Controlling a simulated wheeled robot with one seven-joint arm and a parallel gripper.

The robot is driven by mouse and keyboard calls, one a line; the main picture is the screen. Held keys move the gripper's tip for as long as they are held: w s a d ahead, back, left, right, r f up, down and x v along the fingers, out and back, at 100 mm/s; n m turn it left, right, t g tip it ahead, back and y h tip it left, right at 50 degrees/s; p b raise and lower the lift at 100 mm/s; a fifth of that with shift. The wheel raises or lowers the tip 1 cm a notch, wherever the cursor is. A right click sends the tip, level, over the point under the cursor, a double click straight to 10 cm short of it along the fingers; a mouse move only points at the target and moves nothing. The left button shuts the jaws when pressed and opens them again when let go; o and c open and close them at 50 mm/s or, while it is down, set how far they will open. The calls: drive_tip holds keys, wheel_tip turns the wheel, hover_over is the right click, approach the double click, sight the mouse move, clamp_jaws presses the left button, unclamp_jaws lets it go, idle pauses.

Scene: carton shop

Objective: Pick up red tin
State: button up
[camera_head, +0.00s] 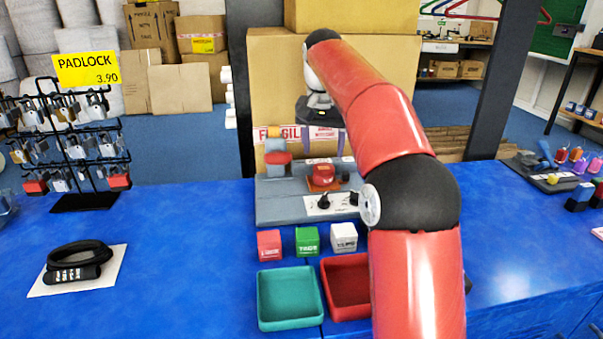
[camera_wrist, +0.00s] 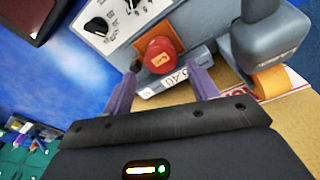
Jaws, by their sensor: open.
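The red tin (camera_head: 269,244) is a small box with pale lettering, standing on the blue counter at the left of a row with a green tin (camera_head: 307,240) and a white tin (camera_head: 343,237). My gripper (camera_head: 322,138) is above and behind the row, over the far side of the grey machine, away from the red tin. Its purple fingers are open and empty, also in the wrist view (camera_wrist: 162,90). I cannot make out the red tin in the wrist view.
The grey machine (camera_head: 285,209) has a red knob (camera_wrist: 157,56) on top. A teal tray (camera_head: 290,322) and a red tray (camera_head: 346,258) lie in front of the tins. A padlock rack (camera_head: 83,203) stands left. Cartons (camera_head: 273,88) stand behind. The counter's left middle is mostly clear.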

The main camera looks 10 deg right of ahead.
sight(324, 167)
drive_tip(key=f, duration=0.2)
drive_tip(key=w+f+b, duration=0.1)
drive_tip(key=f, duration=0.4)
drive_tip(key=shift+w+d+f, duration=0.1)
drive_tip(key=shift+w+d, duration=0.25)
drive_tip(key=c, duration=0.9)
